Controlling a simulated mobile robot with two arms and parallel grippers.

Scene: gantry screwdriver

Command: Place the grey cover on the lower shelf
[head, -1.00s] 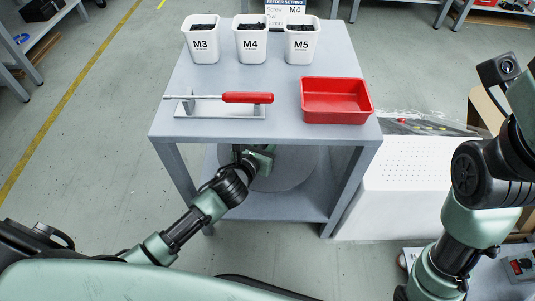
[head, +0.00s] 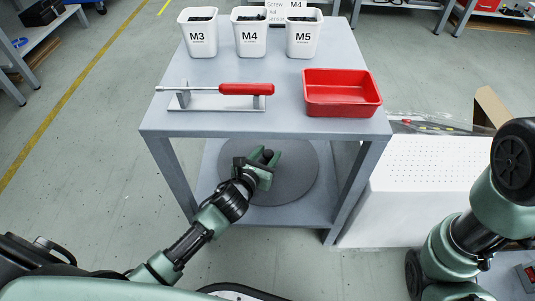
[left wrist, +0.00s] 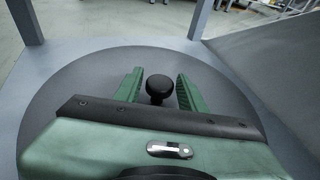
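The grey cover (head: 295,180) is a round disc with a black knob (left wrist: 159,87) at its middle. It lies flat on the lower shelf (head: 290,213) of the grey table. My left gripper (head: 262,163) reaches in under the tabletop and sits over the cover. In the left wrist view its two green fingers (left wrist: 158,92) are apart, one on each side of the knob, with gaps visible between finger and knob. My right arm shows at the right edge of the head view, but its gripper is out of the picture.
The tabletop (head: 215,120) overhangs the shelf, and table legs (head: 355,185) flank it. On top are a screwdriver (head: 215,90) on its stand, a red tray (head: 342,93) and white bins M3, M4 (head: 249,38) and M5. A white perforated box (head: 420,190) stands at the right.

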